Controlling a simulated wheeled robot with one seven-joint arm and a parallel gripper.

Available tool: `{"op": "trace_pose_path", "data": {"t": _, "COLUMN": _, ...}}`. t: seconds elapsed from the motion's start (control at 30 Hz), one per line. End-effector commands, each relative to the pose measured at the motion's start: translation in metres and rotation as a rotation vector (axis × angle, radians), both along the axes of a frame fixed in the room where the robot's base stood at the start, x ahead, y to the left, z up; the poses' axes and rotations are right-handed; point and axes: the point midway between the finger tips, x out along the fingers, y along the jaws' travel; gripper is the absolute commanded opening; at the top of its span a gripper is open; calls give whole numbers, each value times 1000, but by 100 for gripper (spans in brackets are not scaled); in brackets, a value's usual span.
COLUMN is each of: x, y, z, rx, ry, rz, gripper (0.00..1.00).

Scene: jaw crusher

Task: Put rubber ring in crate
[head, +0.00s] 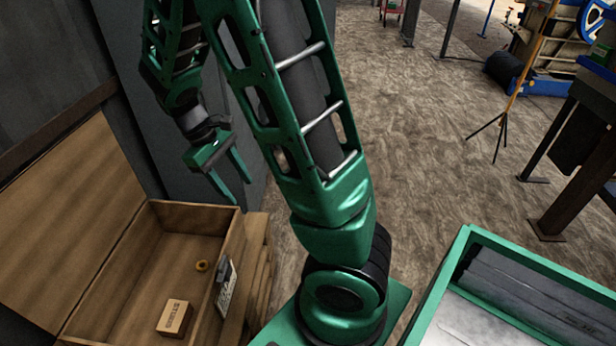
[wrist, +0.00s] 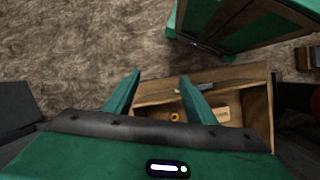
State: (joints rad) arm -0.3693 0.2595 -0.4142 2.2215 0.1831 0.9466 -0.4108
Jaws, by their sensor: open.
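A small yellow-orange rubber ring (head: 202,265) lies on the floor of the open wooden crate (head: 170,216) at the lower left of the head view, near the crate's right wall. In the wrist view the ring (wrist: 175,117) shows between my fingers, inside the crate (wrist: 262,100). My gripper (head: 232,190) is open and empty. It hangs above the crate's back right corner, apart from the ring. The gripper's two green fingers also show in the wrist view (wrist: 160,82).
A wooden block with dark lettering (head: 174,317) lies in the crate. The crate's lid (head: 75,220) stands open on the left. A green-rimmed bin (head: 465,240) stands at the lower right. A tripod stand (head: 503,118) is farther back. The floor between is clear.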

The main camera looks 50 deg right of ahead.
Motion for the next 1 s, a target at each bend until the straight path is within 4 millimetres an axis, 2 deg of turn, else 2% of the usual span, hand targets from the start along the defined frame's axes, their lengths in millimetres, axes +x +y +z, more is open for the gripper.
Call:
{"op": "trace_pose_path", "data": {"t": 0.03, "x": -10, "y": -7, "z": 11, "rx": 15, "ry": -23, "rz": -49, "gripper": 51}}
{"op": "trace_pose_path", "data": {"t": 0.2, "x": -46, "y": -26, "z": 40, "rx": 49, "ry": -87, "rz": -204, "gripper": 51}}
{"op": "trace_pose_path", "data": {"t": 0.5, "x": -116, "y": -47, "z": 79, "rx": 84, "ry": -202, "rz": -467, "gripper": 51}}
{"op": "trace_pose_path", "data": {"t": 0.8, "x": -181, "y": -53, "z": 99, "rx": 88, "ry": -310, "rz": -698, "gripper": 51}}
{"op": "trace_pose_path", "data": {"t": 1.0, "x": -201, "y": -49, "z": 101, "rx": 82, "ry": -344, "rz": -771, "gripper": 51}}
